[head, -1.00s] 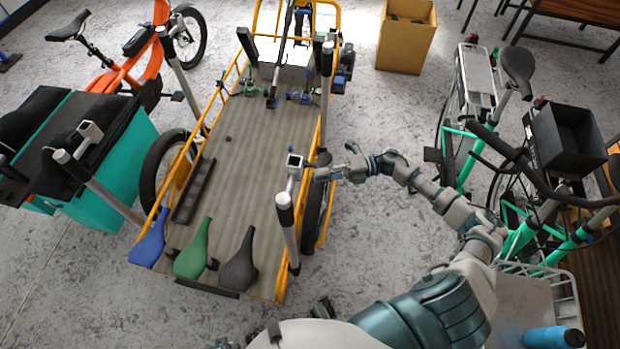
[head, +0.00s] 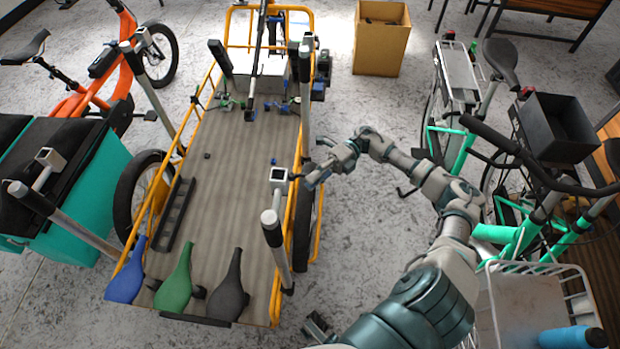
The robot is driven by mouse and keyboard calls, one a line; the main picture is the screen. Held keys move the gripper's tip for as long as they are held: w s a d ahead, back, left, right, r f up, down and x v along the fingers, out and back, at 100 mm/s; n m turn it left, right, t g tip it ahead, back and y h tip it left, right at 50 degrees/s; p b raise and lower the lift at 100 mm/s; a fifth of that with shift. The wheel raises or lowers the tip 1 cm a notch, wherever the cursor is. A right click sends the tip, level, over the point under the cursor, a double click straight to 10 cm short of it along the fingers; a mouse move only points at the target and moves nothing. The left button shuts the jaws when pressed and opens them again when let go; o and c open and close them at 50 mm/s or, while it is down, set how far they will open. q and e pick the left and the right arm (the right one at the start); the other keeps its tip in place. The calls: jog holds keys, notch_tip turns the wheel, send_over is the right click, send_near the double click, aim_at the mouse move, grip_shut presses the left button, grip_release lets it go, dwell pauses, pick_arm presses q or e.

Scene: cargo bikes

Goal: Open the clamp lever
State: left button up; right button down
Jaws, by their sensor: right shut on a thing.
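My right gripper (head: 312,180) is just right of this head, at the bike's right rail. It is shut on a small part that I take to be the clamp lever. The fingers largely hide this part, and how far it is turned cannot be told. My left gripper is not in view.
Blue (head: 127,278), green (head: 176,285) and black (head: 229,292) saddles lie at the bed's near end. A green bike (head: 465,150) stands right, with a white basket (head: 535,300) nearer me. A teal-sided cargo box (head: 85,200) stands left.

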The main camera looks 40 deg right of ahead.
jog(key=shift+s+a+f, duration=0.2)
jog(key=shift+f, duration=0.2)
jog(key=c, duration=1.1)
grip_release()
jog(key=shift+w+a+r, duration=0.1)
jog(key=shift+r, duration=0.1)
jog(key=shift+w+d+f, duration=0.1)
jog(key=shift+w+d, duration=0.1)
jog(key=shift+d, duration=2.8)
jog(key=shift+w+d, duration=0.2)
jog(key=shift+d, duration=2.8)
